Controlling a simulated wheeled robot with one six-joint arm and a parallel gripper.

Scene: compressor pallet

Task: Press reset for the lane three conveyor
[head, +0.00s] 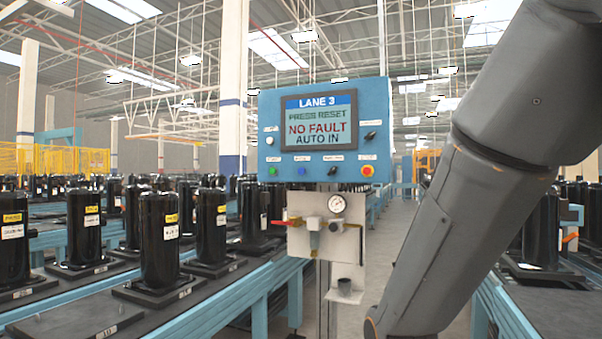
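The blue lane three control box (267,112) stands on a post near the middle of the head view. Its screen (319,121) reads "LANE 3", "PRESS RESET", "NO FAULT", "AUTO IN". Below the screen are a green button (272,172), a blue button (302,172), a black knob (333,172) and a red button on yellow (367,170). A pale button (269,141) is left of the screen and a black switch (370,135) right of it. The small labels are unreadable, so I cannot tell which is reset. My arm crosses the right side; my gripper is out of view.
A plate (348,262) with a gauge (337,205), red-handled valve (293,222) and small cup (344,285) hangs under the box. Black compressors (158,240) stand along the left conveyor (235,300); others are at right. A clear aisle (393,240) runs behind.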

